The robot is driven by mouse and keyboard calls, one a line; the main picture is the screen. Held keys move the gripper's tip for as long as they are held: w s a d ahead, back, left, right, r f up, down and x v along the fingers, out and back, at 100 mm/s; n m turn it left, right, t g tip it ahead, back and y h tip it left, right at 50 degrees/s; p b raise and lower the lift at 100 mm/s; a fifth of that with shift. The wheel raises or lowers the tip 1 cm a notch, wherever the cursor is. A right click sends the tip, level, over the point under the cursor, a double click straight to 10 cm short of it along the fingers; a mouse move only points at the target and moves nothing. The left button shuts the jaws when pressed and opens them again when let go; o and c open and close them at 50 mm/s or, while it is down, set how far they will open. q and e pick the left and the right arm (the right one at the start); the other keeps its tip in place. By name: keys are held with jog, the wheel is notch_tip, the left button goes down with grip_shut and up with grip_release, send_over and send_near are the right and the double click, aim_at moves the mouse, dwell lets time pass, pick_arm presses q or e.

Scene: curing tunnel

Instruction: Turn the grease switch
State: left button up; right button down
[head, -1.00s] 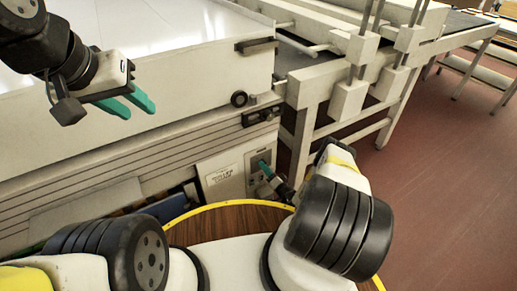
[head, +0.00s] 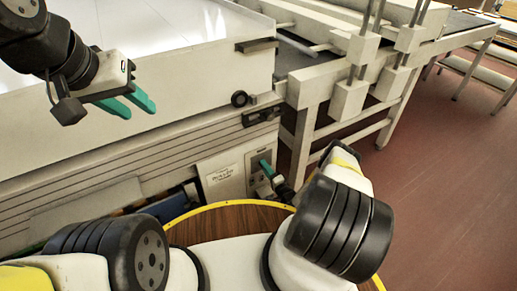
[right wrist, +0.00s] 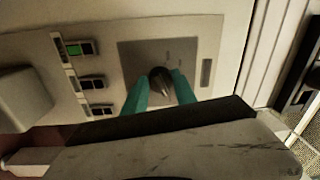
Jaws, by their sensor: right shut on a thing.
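The grease switch is a dark rotary knob (right wrist: 160,86) on a grey square plate (right wrist: 130,58) of a control panel, in the right wrist view. My right gripper (right wrist: 157,92) has its teal fingers on either side of the knob, shut on it. In the head view my right gripper (head: 265,167) is at the small panel (head: 259,181) low on the machine's front; the knob itself is hidden or too small there. My left gripper (head: 138,104) is open and empty, in the air at the upper left before the white machine.
Several rocker switches (right wrist: 84,47), one lit green, sit left of the knob. A labelled white plate (head: 222,177) is beside the panel. The large white machine (head: 180,60) fills the upper left. A conveyor frame (head: 300,120) stands right; red floor (head: 440,180) is free there.

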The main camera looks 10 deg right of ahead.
jog(key=shift+f, duration=0.1)
jog(key=c, duration=1)
grip_release()
jog(key=v, duration=0.8)
